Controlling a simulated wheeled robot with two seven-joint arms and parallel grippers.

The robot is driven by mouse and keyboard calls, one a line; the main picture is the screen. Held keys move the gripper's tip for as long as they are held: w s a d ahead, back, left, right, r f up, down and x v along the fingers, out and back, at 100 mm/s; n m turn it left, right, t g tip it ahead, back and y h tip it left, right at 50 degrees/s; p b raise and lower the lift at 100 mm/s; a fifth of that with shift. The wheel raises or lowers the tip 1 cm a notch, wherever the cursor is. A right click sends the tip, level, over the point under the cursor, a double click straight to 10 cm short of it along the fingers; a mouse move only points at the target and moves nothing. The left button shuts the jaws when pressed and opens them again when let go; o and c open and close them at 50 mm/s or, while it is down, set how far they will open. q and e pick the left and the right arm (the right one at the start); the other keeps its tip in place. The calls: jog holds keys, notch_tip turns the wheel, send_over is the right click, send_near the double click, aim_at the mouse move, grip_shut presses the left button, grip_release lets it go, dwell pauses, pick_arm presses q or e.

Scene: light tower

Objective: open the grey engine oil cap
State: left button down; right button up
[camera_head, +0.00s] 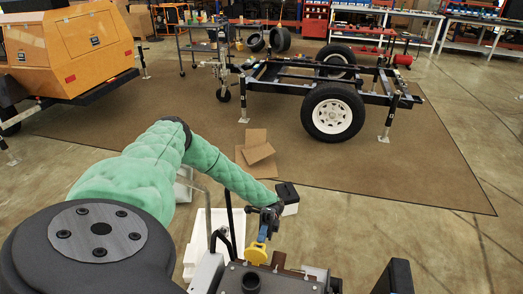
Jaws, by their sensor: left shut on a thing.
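My left arm, in a green quilted sleeve, reaches in from the left. My left gripper (264,231) points down over the engine at the bottom of the head view and is shut on a yellow piece (257,252). I see the yellow piece just below the fingers; its lower end is close to the engine top, and I cannot tell if it touches. My right gripper is not in view.
Flat cardboard (257,148) lies on the brown mat (390,180). A trailer frame with a wheel (333,112) and an orange generator (70,45) stand farther back.

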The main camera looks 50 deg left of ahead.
pick_arm(q)
jog(key=shift+r, duration=0.1)
jog(key=c, duration=1.5)
grip_release()
